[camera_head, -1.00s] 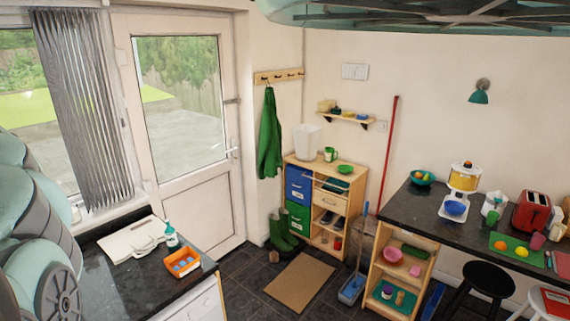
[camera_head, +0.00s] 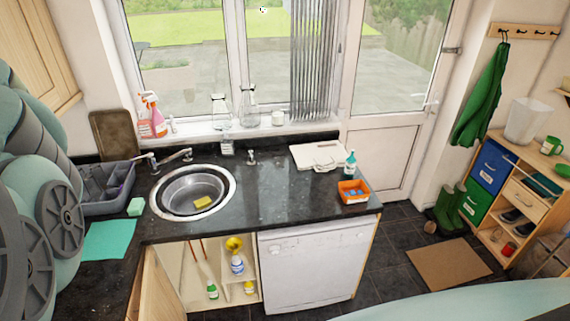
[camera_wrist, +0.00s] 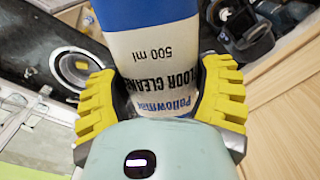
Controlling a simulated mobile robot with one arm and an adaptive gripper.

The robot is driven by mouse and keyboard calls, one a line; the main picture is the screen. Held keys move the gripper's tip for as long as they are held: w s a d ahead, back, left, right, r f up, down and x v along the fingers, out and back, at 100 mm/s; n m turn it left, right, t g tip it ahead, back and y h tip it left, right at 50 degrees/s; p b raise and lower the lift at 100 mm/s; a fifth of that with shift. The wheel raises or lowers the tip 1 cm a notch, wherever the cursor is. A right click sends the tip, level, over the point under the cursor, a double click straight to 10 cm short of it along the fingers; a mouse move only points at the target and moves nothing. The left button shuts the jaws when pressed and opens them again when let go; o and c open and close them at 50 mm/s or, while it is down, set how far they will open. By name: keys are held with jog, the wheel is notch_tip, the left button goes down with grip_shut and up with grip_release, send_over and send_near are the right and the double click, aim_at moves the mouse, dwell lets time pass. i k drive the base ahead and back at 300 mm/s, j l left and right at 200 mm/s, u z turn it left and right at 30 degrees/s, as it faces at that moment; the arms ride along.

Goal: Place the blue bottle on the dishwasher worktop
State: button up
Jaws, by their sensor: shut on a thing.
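My gripper (camera_wrist: 160,98) shows in the wrist view, its yellow fingers shut on both sides of the blue bottle (camera_wrist: 148,12). The bottle is blue at the top of the picture and has a white label reading "floor cleaner" and "500 ml". Its far end runs out of the picture. The gripper and held bottle do not show in the head view. The dishwasher (camera_head: 314,268) is white and shut, below the dark worktop (camera_head: 290,208) right of the sink. The middle of that worktop is bare.
The sink (camera_head: 192,191) and dish rack (camera_head: 105,186) are left. The cupboard under the sink is open, holding another blue-and-white bottle (camera_head: 237,265).

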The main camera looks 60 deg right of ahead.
aim_at(278, 195)
jog(key=u, duration=0.5)
jog(key=l+u, duration=0.1)
jog(key=u, duration=0.95)
jog(key=l+u, duration=0.15)
jog(key=u, duration=0.85)
jog(key=l+u, duration=0.1)
jog(key=u, duration=1.45)
jog(key=z, duration=0.4)
jog(key=l+z, duration=0.1)
jog(key=z, duration=0.35)
jog(key=k+l+z, duration=0.1)
jog(key=z, duration=0.7)
jog(key=l+z, duration=0.15)
jog(key=z, duration=0.3)
jog(key=l, duration=0.2)
